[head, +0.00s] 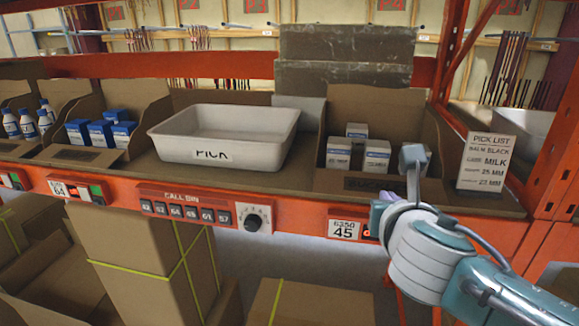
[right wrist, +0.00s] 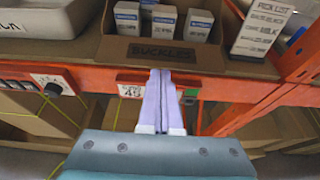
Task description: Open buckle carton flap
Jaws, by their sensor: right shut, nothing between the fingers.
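The buckle carton (head: 418,108) is an open-topped brown box on the orange shelf, with several small white-and-blue boxes inside. Its front flap (head: 338,184) bears a dark label, which reads "BUCKLES" in the right wrist view (right wrist: 118,54). My right gripper (head: 377,212) is in front of the shelf edge, just below the flap, partly hidden by my own wrist in the head view. In the right wrist view its lilac fingers (right wrist: 160,75) are shut together and empty, their tips pointing at the flap's lower edge. Whether they touch it I cannot tell. My left gripper is out of view.
A white PICK tray (head: 225,150) stands left of the carton. A pick list card (head: 484,160) stands at its right, near an orange upright. A shelf-front label reading 45 (head: 344,229) and a knob (head: 252,218) line the edge. Cardboard boxes (head: 140,265) sit below.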

